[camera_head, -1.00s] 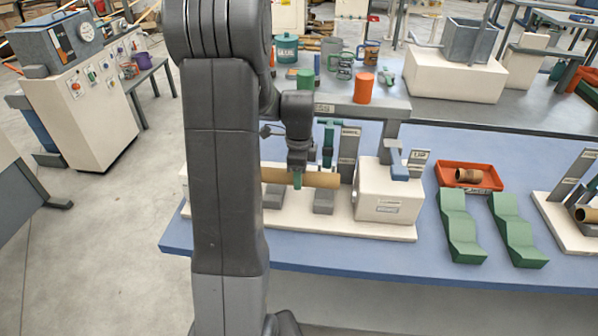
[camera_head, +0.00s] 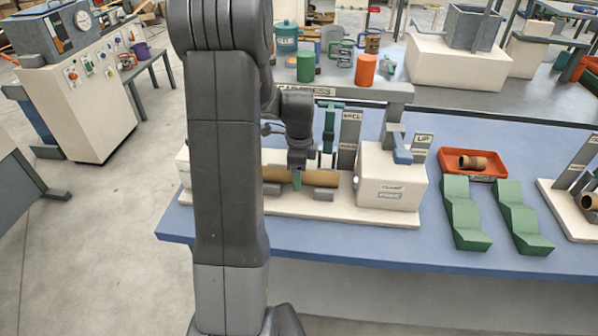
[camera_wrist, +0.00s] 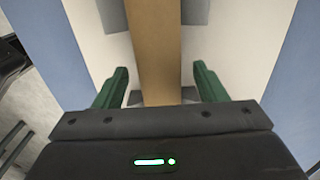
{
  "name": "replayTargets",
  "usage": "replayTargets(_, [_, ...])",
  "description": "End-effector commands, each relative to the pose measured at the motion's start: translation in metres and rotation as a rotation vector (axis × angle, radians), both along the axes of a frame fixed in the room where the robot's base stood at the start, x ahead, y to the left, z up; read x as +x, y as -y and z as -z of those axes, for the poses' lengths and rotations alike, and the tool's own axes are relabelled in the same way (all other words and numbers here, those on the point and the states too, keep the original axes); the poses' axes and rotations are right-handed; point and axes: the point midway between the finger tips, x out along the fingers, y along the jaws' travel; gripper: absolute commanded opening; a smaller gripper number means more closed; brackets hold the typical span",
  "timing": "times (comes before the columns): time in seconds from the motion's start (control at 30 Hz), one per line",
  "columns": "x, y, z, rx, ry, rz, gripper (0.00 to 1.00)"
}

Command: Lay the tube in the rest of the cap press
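The brown cardboard tube (camera_head: 278,173) lies level along the cap press (camera_head: 394,187), low between the grey rest blocks (camera_head: 325,193). Part of it is hidden behind my arm. My gripper (camera_head: 296,180) is down over the tube from above. In the wrist view the tube (camera_wrist: 155,45) runs between my green fingers (camera_wrist: 157,80), with a gap on each side. The fingers are open and do not appear to touch it. The tube's ends are hard to make out.
An upright grey post with a label (camera_head: 349,140) stands just behind the tube. To the right are green cradles (camera_head: 465,215) and an orange tray (camera_head: 473,165) holding a short tube.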

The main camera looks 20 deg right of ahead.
Motion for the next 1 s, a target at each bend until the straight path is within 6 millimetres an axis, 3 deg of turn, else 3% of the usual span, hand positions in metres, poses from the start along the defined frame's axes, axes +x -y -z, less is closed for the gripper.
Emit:
replayTargets(0.27, [0.001, 0.0, -0.008, -0.002, 0.003, 0.0, 0.65])
replayTargets(0.37, [0.001, 0.0, -0.023, -0.003, 0.004, 0.0, 0.65])
replayTargets(0.7, [0.001, 0.0, -0.1, -0.003, 0.004, 0.0, 0.65])
replayTargets(1.0, [0.0, 0.0, -0.136, -0.001, 0.001, 0.0, 0.65])
